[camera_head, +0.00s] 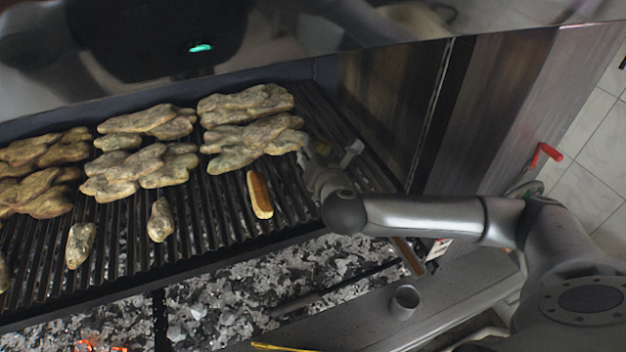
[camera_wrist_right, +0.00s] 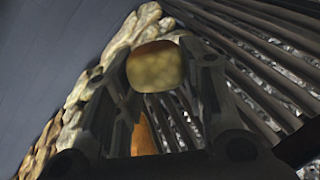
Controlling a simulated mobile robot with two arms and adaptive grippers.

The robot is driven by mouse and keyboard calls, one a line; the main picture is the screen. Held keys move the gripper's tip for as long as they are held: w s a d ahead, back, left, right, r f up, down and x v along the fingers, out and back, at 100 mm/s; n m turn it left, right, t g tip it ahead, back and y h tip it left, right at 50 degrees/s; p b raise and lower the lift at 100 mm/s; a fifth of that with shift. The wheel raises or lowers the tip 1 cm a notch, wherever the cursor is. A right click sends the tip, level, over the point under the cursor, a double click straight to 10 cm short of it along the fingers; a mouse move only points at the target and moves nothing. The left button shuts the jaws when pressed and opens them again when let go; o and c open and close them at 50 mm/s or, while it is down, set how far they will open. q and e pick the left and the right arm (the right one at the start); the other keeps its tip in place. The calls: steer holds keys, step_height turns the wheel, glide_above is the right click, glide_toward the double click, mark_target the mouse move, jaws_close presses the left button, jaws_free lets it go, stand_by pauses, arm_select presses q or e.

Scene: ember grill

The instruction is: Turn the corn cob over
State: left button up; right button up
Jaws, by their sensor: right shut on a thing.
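My right gripper (camera_head: 322,160) is over the right part of the grill grate, past the end of the meat rows. In the right wrist view its fingers (camera_wrist_right: 158,92) are shut on a yellow-brown, kernel-textured piece, which looks like the corn cob (camera_wrist_right: 155,67). In the head view I cannot make out the held cob at the gripper. A separate orange-brown elongated piece (camera_head: 260,194) lies on the grate left of the gripper. An orange piece (camera_wrist_right: 143,138) also shows below the cob in the right wrist view. My left gripper is not in view.
Several browned meat pieces (camera_head: 250,135) cover the grate to the left, with small single pieces (camera_head: 160,220) nearer the front. Grey coals lie below the front edge. A metal wall stands right of the grate. A small cup (camera_head: 405,300) stands on the front ledge.

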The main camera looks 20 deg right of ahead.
steer(key=n, duration=0.1)
steer(key=n+y, duration=0.1)
steer(key=n, duration=0.1)
steer(key=shift+d+r+n, duration=0.15)
steer(key=shift+d+n, duration=0.1)
steer(key=shift+n, duration=0.05)
steer(key=n+y, duration=0.1)
steer(key=n, duration=0.1)
steer(key=n+y, duration=0.1)
steer(key=n, duration=0.1)
steer(key=shift+w+d+r+n+g, duration=0.1)
steer(key=shift+d+r+n+g, duration=0.05)
steer(key=shift+n+g, duration=0.2)
steer(key=f, duration=0.1)
steer(key=w+f+b, duration=0.1)
steer(key=f, duration=0.1)
steer(key=w+f+b, duration=0.1)
steer(key=f, duration=0.1)
steer(key=shift+f, duration=0.15)
steer(key=o, duration=0.6)
steer(key=shift+o, duration=0.2)
steer(key=o, duration=0.5)
steer(key=shift+o, duration=0.2)
